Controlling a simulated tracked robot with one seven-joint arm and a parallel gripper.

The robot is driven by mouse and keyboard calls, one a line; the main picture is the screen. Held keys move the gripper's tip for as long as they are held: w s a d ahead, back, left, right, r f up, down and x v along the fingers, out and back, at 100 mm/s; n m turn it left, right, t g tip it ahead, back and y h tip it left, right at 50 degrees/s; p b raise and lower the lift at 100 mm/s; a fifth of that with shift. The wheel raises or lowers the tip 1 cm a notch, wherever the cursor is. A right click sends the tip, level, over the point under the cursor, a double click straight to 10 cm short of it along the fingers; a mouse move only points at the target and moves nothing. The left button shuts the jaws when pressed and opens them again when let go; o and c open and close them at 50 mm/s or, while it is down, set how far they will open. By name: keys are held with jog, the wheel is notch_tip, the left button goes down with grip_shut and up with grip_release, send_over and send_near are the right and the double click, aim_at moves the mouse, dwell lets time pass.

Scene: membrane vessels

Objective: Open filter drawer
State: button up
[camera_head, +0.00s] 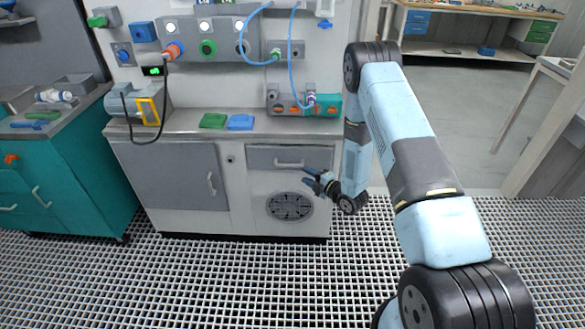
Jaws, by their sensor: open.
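A grey drawer (265,158) sits in the upper right of the white cabinet's front, above a round vent, and looks closed. It has a horizontal bar handle (288,164). My gripper (312,178) is at the end of my light-blue arm, in front of the cabinet. It is open and appears just right of and slightly below the handle. I cannot tell whether it touches the handle. No object shows between its fingers.
A grey door (174,177) with a vertical handle is left of the drawer. The round vent (290,206) is below it. Green (214,120) and blue (241,122) pads lie on the worktop. A teal cabinet (67,188) stands left. The grating floor in front is clear.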

jog(key=x, duration=0.9)
jog(key=shift+w+a, duration=0.2)
jog(key=shift+w, duration=0.05)
jog(key=c, duration=0.7)
jog(key=shift+f, duration=0.1)
grip_shut()
